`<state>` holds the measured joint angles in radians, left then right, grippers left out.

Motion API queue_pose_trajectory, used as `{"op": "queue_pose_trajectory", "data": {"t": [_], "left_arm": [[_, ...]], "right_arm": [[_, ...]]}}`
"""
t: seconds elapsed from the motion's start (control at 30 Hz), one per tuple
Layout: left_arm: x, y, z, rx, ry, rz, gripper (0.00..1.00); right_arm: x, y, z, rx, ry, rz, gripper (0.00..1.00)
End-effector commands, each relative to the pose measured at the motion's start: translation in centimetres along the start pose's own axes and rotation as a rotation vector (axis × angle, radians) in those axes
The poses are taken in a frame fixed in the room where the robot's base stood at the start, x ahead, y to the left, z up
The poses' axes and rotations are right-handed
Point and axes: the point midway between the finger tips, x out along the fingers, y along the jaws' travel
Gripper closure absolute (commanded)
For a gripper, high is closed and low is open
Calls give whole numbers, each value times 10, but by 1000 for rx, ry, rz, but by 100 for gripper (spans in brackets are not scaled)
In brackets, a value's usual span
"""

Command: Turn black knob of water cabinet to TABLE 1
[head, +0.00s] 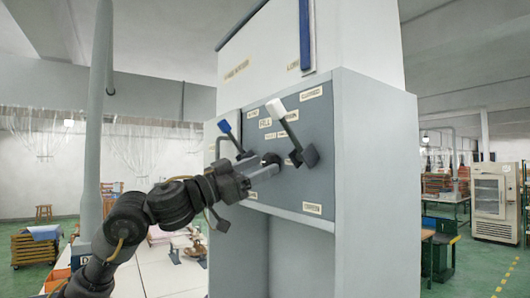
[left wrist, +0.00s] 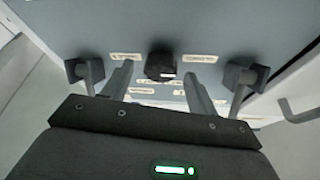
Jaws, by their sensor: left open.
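The water cabinet (head: 350,150) stands in the middle of the head view with a grey-blue front panel. Its black knob (left wrist: 160,64) shows in the left wrist view, between small pale labels whose text I cannot read. In the head view the knob (head: 271,160) is partly hidden by my gripper. My left gripper (head: 268,172) is at the panel in front of the knob. In the left wrist view its two fingers (left wrist: 158,78) are apart, one on each side of the knob. I cannot tell whether they touch it. My right gripper is not in view.
A white-handled lever (head: 284,118) is right of the knob in the head view, and a blue-handled lever (head: 228,133) is left of it. A white table (head: 150,268) stands beside the cabinet at left. A glass-door cabinet (head: 495,205) stands far right.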

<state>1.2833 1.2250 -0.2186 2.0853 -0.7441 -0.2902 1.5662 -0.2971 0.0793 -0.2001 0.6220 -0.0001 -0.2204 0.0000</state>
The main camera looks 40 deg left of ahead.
Motion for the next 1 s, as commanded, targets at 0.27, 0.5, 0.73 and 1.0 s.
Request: {"op": "queue_pose_trajectory", "data": {"t": [0.27, 0.5, 0.73, 1.0], "left_arm": [[20, 0, -1, 0, 1, -1, 41], [20, 0, 0, 1, 1, -2, 41], [19, 0, 0, 1, 1, -2, 70], [19, -1, 0, 5, 0, 0, 86]], "right_arm": [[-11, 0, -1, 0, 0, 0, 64], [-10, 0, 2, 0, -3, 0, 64], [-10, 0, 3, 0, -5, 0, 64], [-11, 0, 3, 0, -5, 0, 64]]}}
